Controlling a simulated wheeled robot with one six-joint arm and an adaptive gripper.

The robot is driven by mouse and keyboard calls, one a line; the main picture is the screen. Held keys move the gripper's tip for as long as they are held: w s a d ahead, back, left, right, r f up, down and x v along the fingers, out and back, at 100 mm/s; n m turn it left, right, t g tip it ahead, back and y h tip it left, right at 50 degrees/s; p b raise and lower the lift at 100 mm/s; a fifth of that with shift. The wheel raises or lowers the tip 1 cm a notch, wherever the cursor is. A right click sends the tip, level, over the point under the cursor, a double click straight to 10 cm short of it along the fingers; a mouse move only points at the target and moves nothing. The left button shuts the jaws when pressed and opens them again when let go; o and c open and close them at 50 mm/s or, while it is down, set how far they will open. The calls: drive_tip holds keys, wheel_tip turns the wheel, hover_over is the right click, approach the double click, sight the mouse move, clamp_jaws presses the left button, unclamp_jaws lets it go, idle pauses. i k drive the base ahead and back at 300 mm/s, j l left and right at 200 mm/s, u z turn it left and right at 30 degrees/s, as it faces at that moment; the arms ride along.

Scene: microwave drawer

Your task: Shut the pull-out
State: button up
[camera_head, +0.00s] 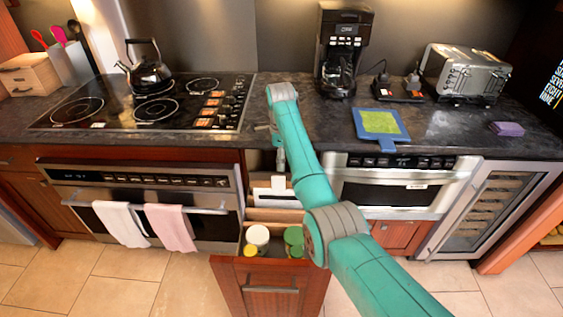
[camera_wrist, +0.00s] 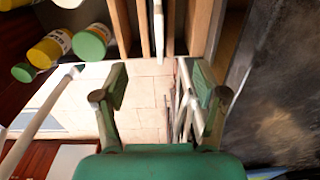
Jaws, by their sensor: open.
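The pull-out (camera_head: 270,290) is a reddish-brown wooden drawer standing open between the oven and the microwave drawer. Its front has a horizontal metal bar handle. Inside are a white-lidded container (camera_head: 257,234), a green-lidded container (camera_head: 294,236) and a smaller yellow-lidded one. In the wrist view, a yellow can (camera_wrist: 50,48) and a green lid (camera_wrist: 90,43) are at upper left, near wooden partitions (camera_wrist: 204,28). My gripper (camera_head: 281,165) points down over the gap behind the drawer front. In the wrist view its fingers (camera_wrist: 157,92) are apart, with nothing held between them.
The dark counter (camera_head: 300,130) runs close beside my gripper. An oven (camera_head: 140,195) with two towels is left, a microwave drawer (camera_head: 395,185) right. Tiled floor (camera_head: 110,280) is clear at left.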

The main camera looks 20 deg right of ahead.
sight(272, 284)
drive_tip(key=k+l, duration=0.1)
drive_tip(key=l, duration=0.7)
drive_tip(key=k+l, duration=0.15)
drive_tip(key=l, duration=0.25)
